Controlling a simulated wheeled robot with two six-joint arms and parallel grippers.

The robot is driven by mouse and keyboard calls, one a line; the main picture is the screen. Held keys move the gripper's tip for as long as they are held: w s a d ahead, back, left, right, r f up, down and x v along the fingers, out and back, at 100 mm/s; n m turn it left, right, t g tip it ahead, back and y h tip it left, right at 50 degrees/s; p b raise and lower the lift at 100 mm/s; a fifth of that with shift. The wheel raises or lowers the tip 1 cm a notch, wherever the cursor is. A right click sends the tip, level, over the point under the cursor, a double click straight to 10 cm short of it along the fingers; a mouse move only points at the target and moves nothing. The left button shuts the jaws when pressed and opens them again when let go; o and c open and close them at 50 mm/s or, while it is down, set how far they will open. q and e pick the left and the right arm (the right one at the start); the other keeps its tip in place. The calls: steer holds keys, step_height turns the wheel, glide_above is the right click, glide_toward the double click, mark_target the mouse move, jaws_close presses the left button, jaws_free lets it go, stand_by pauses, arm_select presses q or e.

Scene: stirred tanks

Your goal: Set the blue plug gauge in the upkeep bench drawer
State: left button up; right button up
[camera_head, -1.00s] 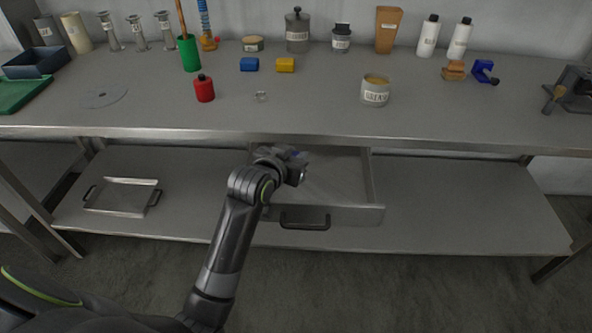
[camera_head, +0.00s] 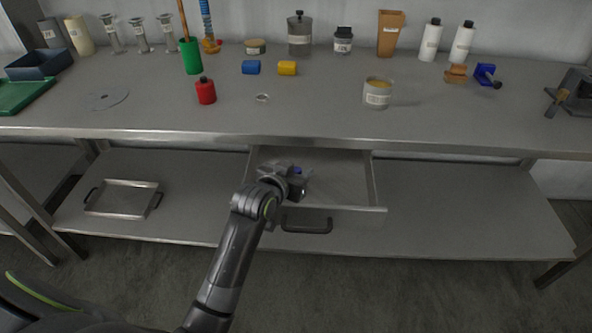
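The upkeep bench drawer (camera_head: 345,178) is pulled open below the front edge of the bench, with its dark handle facing me. My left gripper (camera_head: 297,180) is over the left part of the drawer opening, pointing down and away from me. A small blue piece, which I take for the blue plug gauge (camera_head: 297,170), shows at its fingers. Most of it is hidden by the gripper, and the fingertips are not clearly seen. It moves along with the gripper, so the gripper appears shut on it. I cannot tell whether it touches the drawer floor. My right gripper is not in view.
On the bench top (camera_head: 200,120) stand a red bottle (camera_head: 206,92), a grease tin (camera_head: 378,94), a blue piece (camera_head: 251,67) and a yellow piece (camera_head: 287,68). A metal tray (camera_head: 122,198) lies on the lower shelf. The drawer's right part is clear.

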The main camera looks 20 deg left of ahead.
arm_select(q)
steer(key=shift+r, duration=0.1)
steer(key=shift+s+a+r, duration=0.1)
steer(key=shift+s+r, duration=0.15)
steer(key=shift+s, duration=0.25)
steer(key=p+v, duration=0.1)
steer(key=v, duration=0.8)
steer(key=shift+s+r, duration=0.2)
steer(key=shift+s, duration=0.1)
steer(key=shift+s+a+r, duration=0.1)
steer(key=shift+s+r, duration=0.1)
steer(key=shift+s, duration=0.35)
